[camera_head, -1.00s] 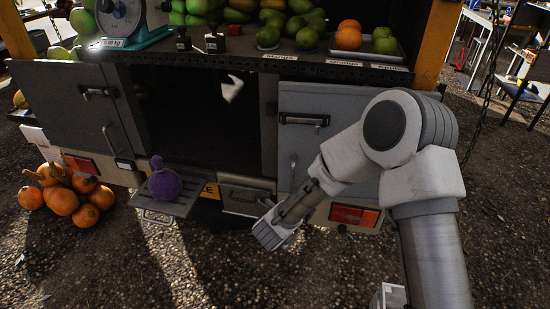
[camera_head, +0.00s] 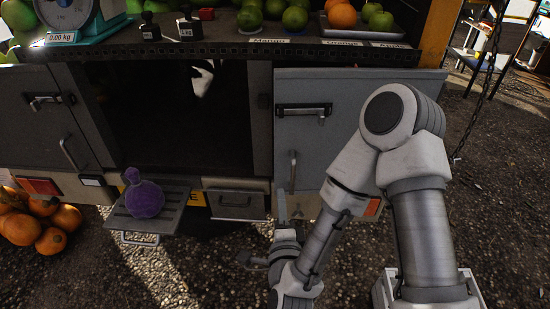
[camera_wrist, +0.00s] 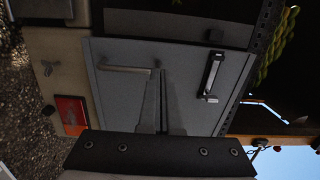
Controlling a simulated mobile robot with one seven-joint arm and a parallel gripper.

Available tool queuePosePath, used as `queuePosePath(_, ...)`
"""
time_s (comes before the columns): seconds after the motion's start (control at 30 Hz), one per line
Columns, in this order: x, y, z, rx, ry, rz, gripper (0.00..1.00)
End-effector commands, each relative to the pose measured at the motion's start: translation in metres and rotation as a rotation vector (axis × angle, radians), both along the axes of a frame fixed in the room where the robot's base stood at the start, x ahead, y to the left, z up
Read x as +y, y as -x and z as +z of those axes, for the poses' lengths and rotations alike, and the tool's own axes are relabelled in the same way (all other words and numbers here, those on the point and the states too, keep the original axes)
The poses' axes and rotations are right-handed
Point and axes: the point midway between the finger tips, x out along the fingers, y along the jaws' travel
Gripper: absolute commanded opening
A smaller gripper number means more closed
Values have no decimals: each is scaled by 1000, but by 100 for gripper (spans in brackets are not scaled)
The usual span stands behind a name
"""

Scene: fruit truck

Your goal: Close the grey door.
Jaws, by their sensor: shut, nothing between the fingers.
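A grey door (camera_head: 338,135) is on the right of the truck's back, with a black-framed latch and a short upright handle. It seems to stand slightly proud of the frame, but how far is unclear. A second grey door (camera_head: 28,115) at the left stands swung out from the dark opening. My gripper (camera_head: 252,260) is low, in front of and below the right door, and partly hidden by my wrist. In the wrist view the shut, empty fingers (camera_wrist: 160,80) point at the right door (camera_wrist: 115,98), with its handle close by; contact cannot be told.
A fold-down step (camera_head: 172,208) holds a purple bottle-shaped thing (camera_head: 144,198). Pumpkins (camera_head: 40,225) lie on the ground at the left. A counter (camera_head: 240,50) above carries a scale (camera_head: 68,12), weights and fruit. A chain (camera_head: 483,100) hangs at the right.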

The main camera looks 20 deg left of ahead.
Motion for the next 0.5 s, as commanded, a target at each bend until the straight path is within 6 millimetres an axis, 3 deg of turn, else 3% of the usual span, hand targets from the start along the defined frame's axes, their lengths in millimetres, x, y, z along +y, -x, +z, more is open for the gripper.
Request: queuePosePath(0.5, 6, -26, 3, 3, -4, -11, 0)
